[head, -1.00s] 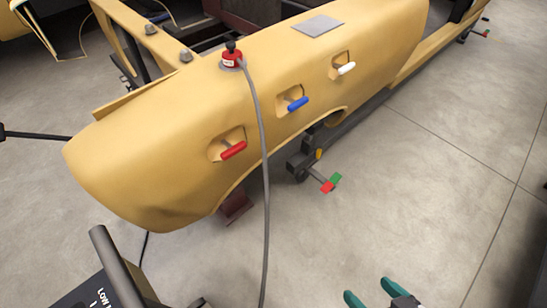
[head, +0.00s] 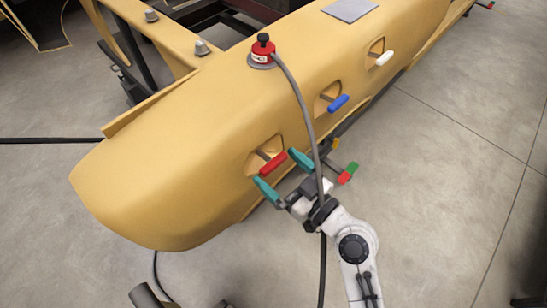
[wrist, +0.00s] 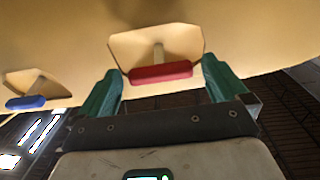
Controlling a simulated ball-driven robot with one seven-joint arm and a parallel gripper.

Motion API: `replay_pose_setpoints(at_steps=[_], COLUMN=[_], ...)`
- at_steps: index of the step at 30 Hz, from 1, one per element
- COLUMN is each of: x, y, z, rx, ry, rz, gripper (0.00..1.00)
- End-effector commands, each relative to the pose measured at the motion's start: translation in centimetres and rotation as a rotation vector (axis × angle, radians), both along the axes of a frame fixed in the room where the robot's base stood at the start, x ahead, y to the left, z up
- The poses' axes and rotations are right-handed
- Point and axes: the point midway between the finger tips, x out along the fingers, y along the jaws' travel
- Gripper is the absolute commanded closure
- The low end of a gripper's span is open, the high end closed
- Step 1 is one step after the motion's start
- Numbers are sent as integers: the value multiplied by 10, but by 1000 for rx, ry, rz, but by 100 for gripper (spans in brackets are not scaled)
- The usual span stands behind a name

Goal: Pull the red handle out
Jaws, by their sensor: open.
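The red handle (head: 273,163) is a short bar on a grey stem, set in a recess in the side of the yellow shell (head: 180,160). My gripper (head: 284,174) is open, its two teal fingers on either side of the red handle in the head view. In the wrist view the red handle (wrist: 161,73) lies between the open fingertips (wrist: 160,85), near their tips, with a gap visible at each end. The fingers do not appear closed on it. How far the handle sits out of its recess cannot be told.
A blue handle (head: 338,103) and a white handle (head: 384,58) sit in similar recesses farther along the shell. A grey hose (head: 300,100) runs from a red-topped fitting (head: 262,50) down across my wrist area. A red and green pedal-like part (head: 348,173) is close by on the right.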

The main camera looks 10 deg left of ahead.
Motion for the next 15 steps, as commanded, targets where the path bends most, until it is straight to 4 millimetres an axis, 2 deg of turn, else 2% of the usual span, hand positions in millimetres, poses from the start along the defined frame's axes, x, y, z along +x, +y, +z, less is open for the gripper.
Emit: replay_pose_setpoints(at_steps=[6,15], x=[15,17], y=[17,20], z=[1,-1], rx=[0,-1], ry=[0,0], rz=[1,1], gripper=[0,0])
